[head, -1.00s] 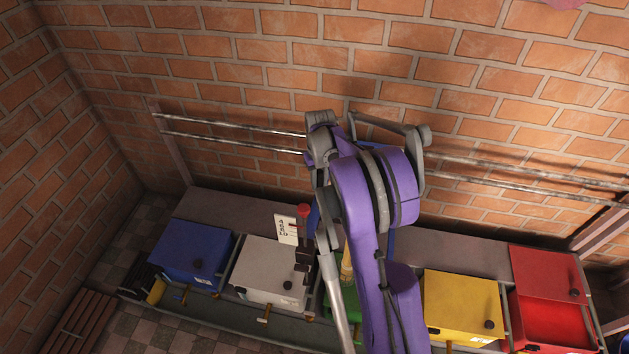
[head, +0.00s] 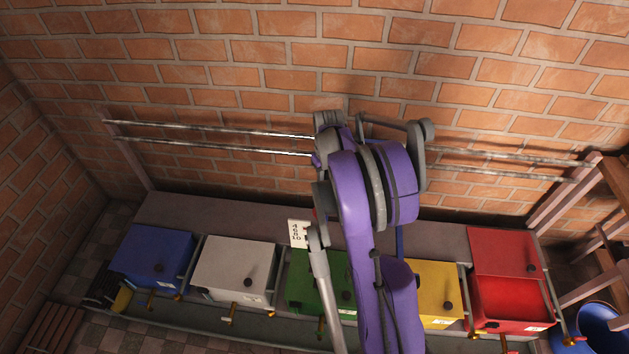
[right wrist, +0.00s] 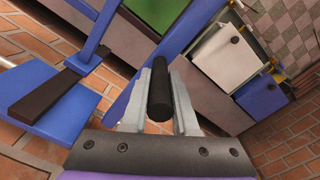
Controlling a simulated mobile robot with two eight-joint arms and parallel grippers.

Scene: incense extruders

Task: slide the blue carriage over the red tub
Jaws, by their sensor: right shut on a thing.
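My right gripper (right wrist: 159,72) is shut on a black bar handle (right wrist: 159,98) in the right wrist view. Blue framework of the carriage (right wrist: 88,50) stands beyond and beside the fingers. In the head view my purple right arm hides most of the carriage; a thin blue upright (head: 400,241) shows at its right, between the green and yellow tubs. The red tub (head: 512,324) stands at the right end of the row, its red lid (head: 503,250) behind the open front part. The carriage is left of the red tub. My left gripper is out of view.
Two metal rails (head: 220,140) run along the brick wall. Blue (head: 155,255), white (head: 237,265), green (head: 305,275) and yellow (head: 437,285) tubs stand in the row. A wooden frame (head: 570,200) holds the right rail end. A blue barrel (head: 597,325) stands lower right.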

